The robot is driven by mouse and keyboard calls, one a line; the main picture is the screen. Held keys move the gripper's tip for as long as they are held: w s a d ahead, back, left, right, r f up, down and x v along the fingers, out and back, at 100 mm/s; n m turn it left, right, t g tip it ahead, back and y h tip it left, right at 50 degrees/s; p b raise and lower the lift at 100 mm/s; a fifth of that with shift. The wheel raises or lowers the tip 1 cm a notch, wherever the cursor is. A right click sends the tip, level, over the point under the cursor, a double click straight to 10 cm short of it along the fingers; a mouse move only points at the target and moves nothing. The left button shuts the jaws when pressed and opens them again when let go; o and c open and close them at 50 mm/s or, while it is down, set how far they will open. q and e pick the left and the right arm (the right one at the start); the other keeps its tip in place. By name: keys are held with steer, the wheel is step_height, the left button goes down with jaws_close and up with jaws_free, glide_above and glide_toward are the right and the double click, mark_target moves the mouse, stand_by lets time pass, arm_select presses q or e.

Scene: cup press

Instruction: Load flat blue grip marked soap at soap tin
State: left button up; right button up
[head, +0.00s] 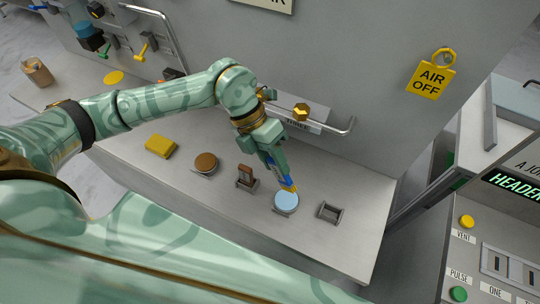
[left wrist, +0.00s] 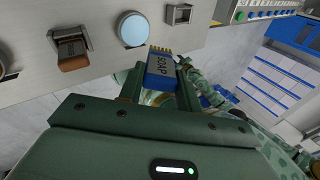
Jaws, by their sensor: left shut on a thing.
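My left gripper (head: 276,164) is shut on the flat blue grip of a brush (head: 284,182), with yellowish bristles at its tip. In the left wrist view the brush (left wrist: 160,68) has SOAP written on it and sits between the fingers (left wrist: 160,90). The soap tin, a round dish with a light blue face (head: 286,203), lies on the counter. In the head view the bristles overlap its upper edge; in the left wrist view the tin (left wrist: 132,30) shows apart from them, up and left. I cannot tell the height between them. My right gripper is not in view.
An empty square holder (head: 330,212) is right of the tin. A brown block (head: 246,173) stands in a holder to its left, then a brown round tin (head: 205,163) and a yellow sponge-like block (head: 160,145). A rail (head: 335,132) runs along the wall behind.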

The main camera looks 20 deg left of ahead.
arm_select(q)
steer(key=shift+s+a+f+n+t+h, duration=0.15)
steer(key=shift+n+t, duration=0.15)
steer(key=shift+n, duration=0.25)
steer(key=shift+a+f+n+t+h, duration=0.15)
steer(key=shift+n+t, duration=0.15)
steer(key=shift+n, duration=0.25)
steer(key=shift+f, duration=0.1)
step_height(320, 180, down, 6)
steer(key=b, duration=0.5)
steer(key=shift+f+b, duration=0.35)
steer(key=shift+f, duration=0.05)
stand_by(1.4)
step_height(320, 180, up, 7)
steer(key=p, duration=0.6)
steer(key=shift+p, duration=0.4)
